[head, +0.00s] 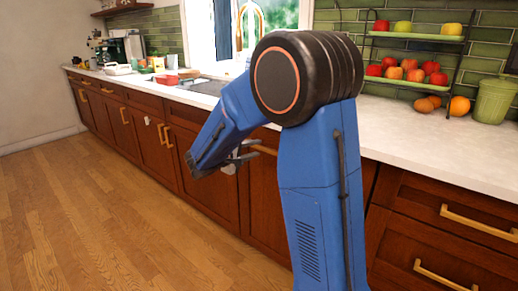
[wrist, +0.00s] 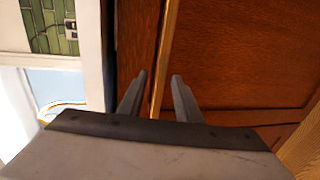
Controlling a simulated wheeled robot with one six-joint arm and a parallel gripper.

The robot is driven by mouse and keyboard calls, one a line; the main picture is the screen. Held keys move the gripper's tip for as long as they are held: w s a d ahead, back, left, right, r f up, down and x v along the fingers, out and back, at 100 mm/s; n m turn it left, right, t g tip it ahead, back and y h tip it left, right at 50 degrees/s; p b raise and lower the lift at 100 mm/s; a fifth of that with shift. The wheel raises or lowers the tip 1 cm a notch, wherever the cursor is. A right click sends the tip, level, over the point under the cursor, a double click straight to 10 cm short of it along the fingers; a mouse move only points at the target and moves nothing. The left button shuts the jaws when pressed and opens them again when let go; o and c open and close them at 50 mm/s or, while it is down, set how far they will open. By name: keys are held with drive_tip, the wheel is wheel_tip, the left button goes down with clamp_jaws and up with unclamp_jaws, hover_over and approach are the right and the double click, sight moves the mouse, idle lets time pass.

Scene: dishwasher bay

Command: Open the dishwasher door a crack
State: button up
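The dishwasher door seems to be the brown wooden panel (head: 262,205) behind my arm in the head view; it fills the right of the wrist view (wrist: 240,55). It looks closed, though my arm hides part of it. A gold bar handle (head: 263,149) shows near its top, partly hidden. My gripper (head: 240,156) is at the handle's left end. In the wrist view my gripper's two fingers (wrist: 159,75) are apart, with the gold bar (wrist: 164,70) running between them. I cannot tell whether they touch it.
A white countertop (head: 430,160) runs above the wooden cabinets. A two-tier fruit rack (head: 418,37) and a green canister (head: 494,101) stand on it at the right. Drawers with gold handles (head: 478,222) are at lower right. The wooden floor (head: 100,220) at left is clear.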

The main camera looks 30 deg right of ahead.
sight(258, 148)
drive_tip(key=shift+x, duration=1.75)
clamp_jaws()
